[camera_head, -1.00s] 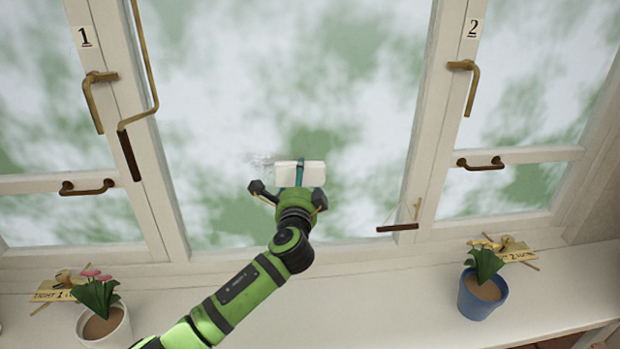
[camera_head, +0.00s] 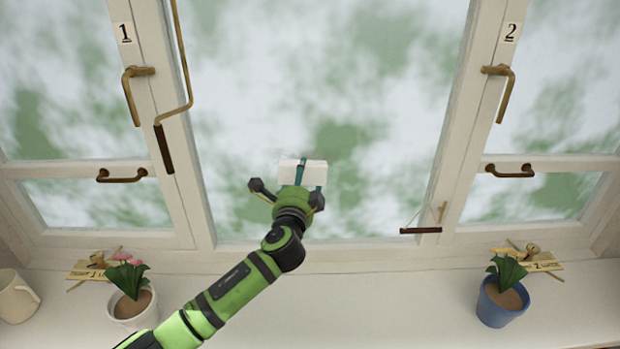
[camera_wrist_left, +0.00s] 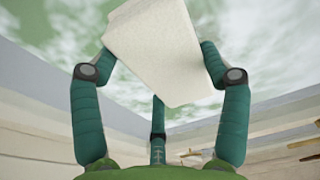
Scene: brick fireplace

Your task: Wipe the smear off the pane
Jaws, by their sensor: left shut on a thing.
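The middle pane (camera_head: 380,120) is a large window pane with blurred green and white showing through it. My left gripper (camera_head: 287,190) is in front of its lower part, shut on a white block-like pad (camera_head: 314,173). In the left wrist view, the pad (camera_wrist_left: 150,45) sits between the teal fingers, tilted, its far end towards the glass. I cannot tell whether it touches the glass. A faint greyish trace of the smear (camera_head: 290,156) shows at the pad's upper left edge; the pad hides what is behind it. My right gripper is in neither view.
Side windows carry brass handles (camera_head: 130,92) and labels 1 and 2. A cranked rod (camera_head: 187,70) hangs at the middle pane's left edge. A white pot (camera_head: 132,312), a blue pot (camera_head: 500,303) and a mug (camera_head: 16,297) stand on the sill (camera_head: 390,300).

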